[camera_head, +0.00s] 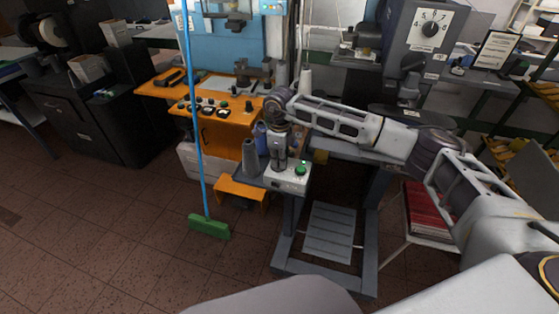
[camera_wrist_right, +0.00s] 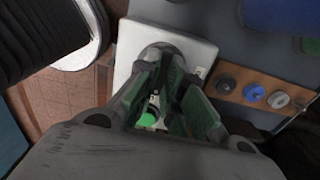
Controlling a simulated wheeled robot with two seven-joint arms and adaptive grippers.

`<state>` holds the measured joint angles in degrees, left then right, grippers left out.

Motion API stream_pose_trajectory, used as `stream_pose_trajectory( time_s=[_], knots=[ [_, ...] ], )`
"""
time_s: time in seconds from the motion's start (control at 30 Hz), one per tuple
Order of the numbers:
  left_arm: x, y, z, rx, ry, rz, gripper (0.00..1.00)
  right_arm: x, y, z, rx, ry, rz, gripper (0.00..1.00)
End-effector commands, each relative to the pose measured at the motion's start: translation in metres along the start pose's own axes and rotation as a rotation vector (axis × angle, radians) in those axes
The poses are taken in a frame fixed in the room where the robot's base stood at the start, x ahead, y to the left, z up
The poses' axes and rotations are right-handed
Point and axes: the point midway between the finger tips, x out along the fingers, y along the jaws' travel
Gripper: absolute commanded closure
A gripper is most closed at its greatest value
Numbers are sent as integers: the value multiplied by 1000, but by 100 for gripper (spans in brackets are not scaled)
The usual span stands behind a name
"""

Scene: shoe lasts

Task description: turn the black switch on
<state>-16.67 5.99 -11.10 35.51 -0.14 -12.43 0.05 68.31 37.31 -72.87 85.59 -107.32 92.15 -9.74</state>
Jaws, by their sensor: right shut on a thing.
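A white control box (camera_head: 288,181) sits on the edge of the machine table, with a green button (camera_head: 300,171) on its top. My right gripper (camera_head: 279,163) points down over this box, to the left of the green button. In the right wrist view the gripper (camera_wrist_right: 163,70) is shut at its tips on a dark round part, which I take to be the black switch (camera_wrist_right: 160,51). The fingers hide much of it, and its turn position cannot be told. The green button (camera_wrist_right: 148,119) shows between the fingers. My left gripper is not in view.
A grey cone (camera_head: 250,159) stands left of the box. An orange bench (camera_head: 222,130) with several knobs is further left. A blue-handled green broom (camera_head: 208,226) stands in front. A grey machine with a dial (camera_head: 430,30) is behind my right arm. The floor at left is clear.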

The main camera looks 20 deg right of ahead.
Motion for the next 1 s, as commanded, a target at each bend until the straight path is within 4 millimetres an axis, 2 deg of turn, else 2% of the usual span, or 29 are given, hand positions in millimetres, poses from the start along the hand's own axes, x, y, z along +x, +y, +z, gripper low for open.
stream_pose_trajectory(
  time_s=[0.2, 0.23, 0.4, 0.77, 1.0],
  knots=[
    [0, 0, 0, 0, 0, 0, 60, -2, -2, 0, 4, -2, -3, 100],
    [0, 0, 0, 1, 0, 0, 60, -2, -2, 0, 4, -2, -3, 88],
    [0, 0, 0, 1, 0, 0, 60, -1, -1, 0, 3, -1, -2, 69],
    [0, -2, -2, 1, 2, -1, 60, -2, 0, 0, 1, -1, -1, 69],
    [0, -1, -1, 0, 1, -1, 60, -16, -1, 0, 1, -3, -2, 69]
  ],
)
